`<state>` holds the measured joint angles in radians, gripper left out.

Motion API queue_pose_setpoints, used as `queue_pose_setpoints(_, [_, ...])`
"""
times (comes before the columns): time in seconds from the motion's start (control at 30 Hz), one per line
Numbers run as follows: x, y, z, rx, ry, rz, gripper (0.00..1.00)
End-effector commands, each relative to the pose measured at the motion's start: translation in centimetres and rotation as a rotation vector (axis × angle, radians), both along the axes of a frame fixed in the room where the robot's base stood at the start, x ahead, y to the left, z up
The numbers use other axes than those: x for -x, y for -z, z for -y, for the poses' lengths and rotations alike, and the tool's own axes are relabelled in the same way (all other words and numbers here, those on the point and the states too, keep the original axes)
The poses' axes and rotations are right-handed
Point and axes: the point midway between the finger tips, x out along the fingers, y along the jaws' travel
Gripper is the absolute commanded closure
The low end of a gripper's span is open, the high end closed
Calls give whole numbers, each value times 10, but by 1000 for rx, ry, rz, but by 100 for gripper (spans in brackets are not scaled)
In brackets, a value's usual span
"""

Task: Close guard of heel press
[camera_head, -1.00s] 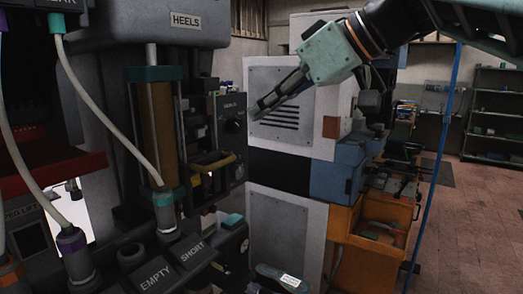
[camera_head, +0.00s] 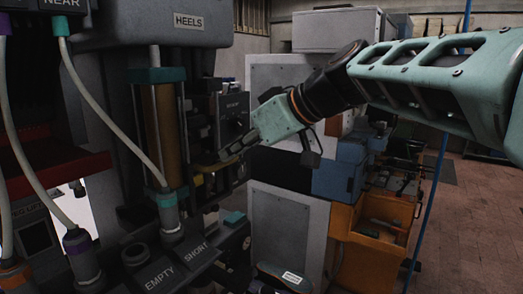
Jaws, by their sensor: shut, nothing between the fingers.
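The heel press (camera_head: 190,50) stands at the left, with a "HEELS" plate (camera_head: 188,20) on its dark head. An amber column (camera_head: 160,125) with teal collars is at its front. A yellow bar (camera_head: 202,183) sits low on the right side of the press, below a dark control box (camera_head: 233,108); it may be part of the guard, but I cannot tell the guard's outline or position. My gripper (camera_head: 226,152) is shut and empty. Its fingers point left and down, in front of the press's right side, just above the yellow bar. I cannot tell whether they touch it.
A sloped panel marked "EMPTY" and "SHORT" (camera_head: 172,268) is at the lower front. Pale hoses (camera_head: 105,115) hang at the left. A grey cabinet (camera_head: 287,235) stands behind my gripper, with an orange bin unit (camera_head: 362,255) beside it. Open floor (camera_head: 470,225) lies to the right.

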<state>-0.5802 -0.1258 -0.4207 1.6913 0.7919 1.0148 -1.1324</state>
Motion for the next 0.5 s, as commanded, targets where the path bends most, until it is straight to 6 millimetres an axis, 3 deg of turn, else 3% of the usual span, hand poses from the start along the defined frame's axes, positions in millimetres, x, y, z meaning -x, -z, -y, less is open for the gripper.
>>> queue_pose_setpoints(0.27, [0, 5, 0, 0, 0, 0, 100])
queue_pose_setpoints(0.5, [0, 31, 1, 2, 2, 1, 100])
